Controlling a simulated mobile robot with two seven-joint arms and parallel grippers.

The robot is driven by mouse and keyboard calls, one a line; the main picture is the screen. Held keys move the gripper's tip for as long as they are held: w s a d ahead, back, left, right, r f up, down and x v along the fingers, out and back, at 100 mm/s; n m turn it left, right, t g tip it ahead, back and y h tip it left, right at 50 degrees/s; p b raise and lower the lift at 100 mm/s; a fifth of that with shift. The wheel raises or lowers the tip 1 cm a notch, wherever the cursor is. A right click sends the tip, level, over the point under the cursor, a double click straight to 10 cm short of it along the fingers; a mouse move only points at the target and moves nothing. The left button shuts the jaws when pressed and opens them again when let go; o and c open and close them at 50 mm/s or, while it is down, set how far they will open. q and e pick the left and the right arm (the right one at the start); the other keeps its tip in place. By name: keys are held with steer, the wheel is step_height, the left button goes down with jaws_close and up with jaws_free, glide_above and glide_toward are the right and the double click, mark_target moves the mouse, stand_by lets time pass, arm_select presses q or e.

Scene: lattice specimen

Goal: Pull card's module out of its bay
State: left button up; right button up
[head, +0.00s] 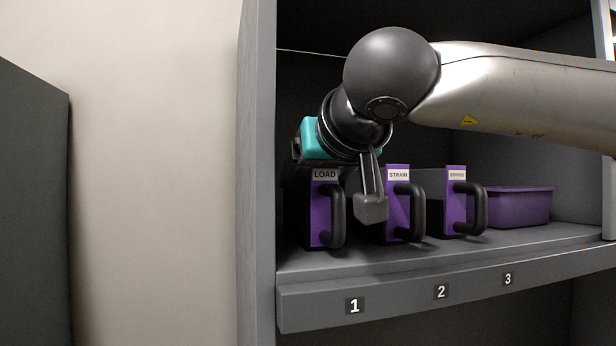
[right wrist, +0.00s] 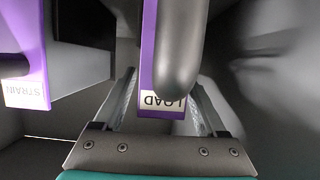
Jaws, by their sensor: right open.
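Three purple-fronted modules with black handles stand on the shelf. The LOAD module (head: 321,215) is above number 1, the STRAIN module (head: 397,178) near number 2, and a third module (head: 454,210), its label too small to read, near number 3. My right gripper (head: 371,205) is in front of the LOAD module. In the right wrist view the LOAD front (right wrist: 149,60) appears upside down, with its handle (right wrist: 180,50) between the open fingers (right wrist: 163,105). I cannot tell whether they touch it. The STRAIN module (right wrist: 30,60) is at the left there. No card is seen.
A purple bin (head: 520,207) sits on the shelf right of the modules. The shelf's front edge (head: 400,303) carries the numbers 1, 2 and 3. A grey side wall (head: 256,180) stands close left of LOAD. A dark panel (head: 32,210) is at far left.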

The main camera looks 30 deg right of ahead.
steer(key=shift+x, duration=1.05)
jaws_close()
stand_by(0.6)
